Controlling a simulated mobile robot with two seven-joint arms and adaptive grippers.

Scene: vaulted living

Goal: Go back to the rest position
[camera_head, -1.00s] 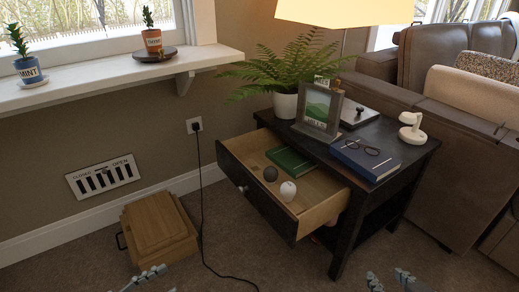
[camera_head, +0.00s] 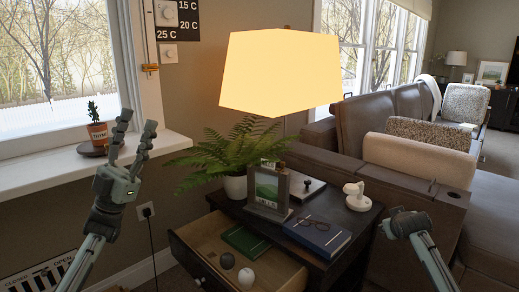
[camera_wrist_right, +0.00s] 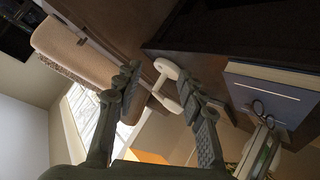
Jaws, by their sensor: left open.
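My left gripper (camera_head: 136,122) is raised at the left of the head view, in front of the windowsill. Its two fingers point up and stand apart, with nothing between them. My right gripper (camera_head: 395,214) is at the right of the head view, seen end-on beside the dark side table (camera_head: 315,262). In the right wrist view the fingers of my right gripper (camera_wrist_right: 160,85) are spread apart. A white curved object (camera_wrist_right: 167,75) shows beyond and between them; in the head view it stands on the table (camera_head: 356,196), apart from the gripper.
The table's drawer (camera_head: 203,270) is open, with a green book (camera_head: 246,240), a dark ball and a white ball inside. A lit lamp and brown sofa are behind.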

